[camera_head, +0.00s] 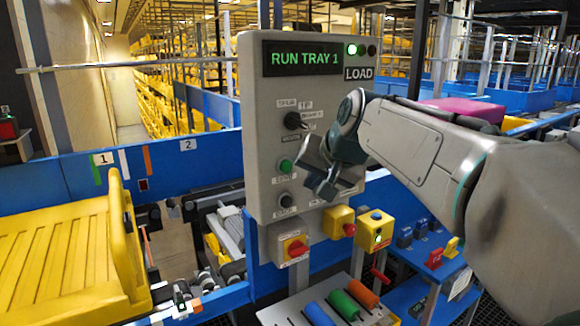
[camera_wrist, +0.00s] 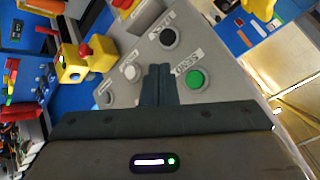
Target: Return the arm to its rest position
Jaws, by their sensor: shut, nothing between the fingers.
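My arm reaches in from the right in the head view. My gripper (camera_head: 318,190) is in front of the lower part of the grey control panel (camera_head: 265,130). In the wrist view my gripper (camera_wrist: 159,70) has its fingers together with nothing between them. The fingertips point at the panel face between a green button (camera_wrist: 196,78) and a white button. I cannot tell whether they touch the panel. The green button also shows in the head view (camera_head: 285,166), left of the gripper. A black button (camera_head: 286,200) is below it. The panel display reads "RUN TRAY 1", with a green lamp lit above "LOAD".
A yellow tray (camera_head: 60,250) stands at the left by the blue conveyor wall (camera_head: 200,160). Below the panel are a red rotary switch (camera_head: 297,249), yellow button boxes (camera_head: 376,229) and coloured cylinders (camera_head: 343,304). Blue and red blocks sit at the lower right.

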